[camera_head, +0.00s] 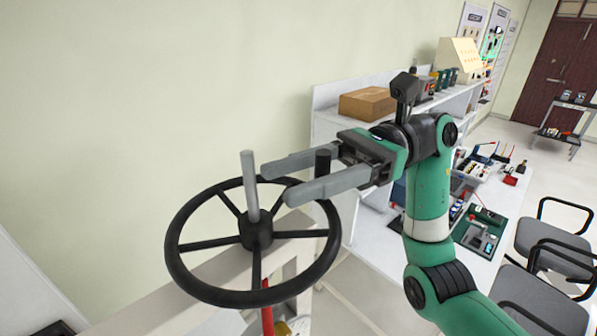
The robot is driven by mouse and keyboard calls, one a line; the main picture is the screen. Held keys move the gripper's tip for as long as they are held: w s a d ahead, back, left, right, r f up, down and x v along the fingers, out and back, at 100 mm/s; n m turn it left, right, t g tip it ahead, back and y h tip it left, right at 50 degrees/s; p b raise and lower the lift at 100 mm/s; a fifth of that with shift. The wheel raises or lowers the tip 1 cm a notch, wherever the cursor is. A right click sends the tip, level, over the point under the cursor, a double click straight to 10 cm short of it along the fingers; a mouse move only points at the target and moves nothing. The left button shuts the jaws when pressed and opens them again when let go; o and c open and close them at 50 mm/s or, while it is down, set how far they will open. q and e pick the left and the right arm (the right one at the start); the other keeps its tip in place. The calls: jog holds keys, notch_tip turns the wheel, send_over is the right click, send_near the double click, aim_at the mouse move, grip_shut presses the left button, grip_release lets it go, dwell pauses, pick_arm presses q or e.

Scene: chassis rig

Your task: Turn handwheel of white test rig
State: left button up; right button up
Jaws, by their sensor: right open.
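The black handwheel (257,231) lies tilted in the middle left of the head view, with several spokes and a grey shaft (251,186) rising from its hub. A black knob (323,162) stands up at the far right part of its rim. The white test rig (205,283) shows below the wheel. My right gripper (274,182) is open, its two grey fingers pointing left over the wheel's far right rim. The knob shows between the fingers; I cannot tell whether either finger touches it. My left gripper is not in view.
A white shelf bench with a cardboard box (368,103) stands behind my right arm. A workbench with tools (482,232) lies to the right, with chairs (553,245) beyond its edge. A red rod (266,297) shows under the wheel. The wall is close behind the wheel.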

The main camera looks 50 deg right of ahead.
grip_shut()
dwell(1.4)
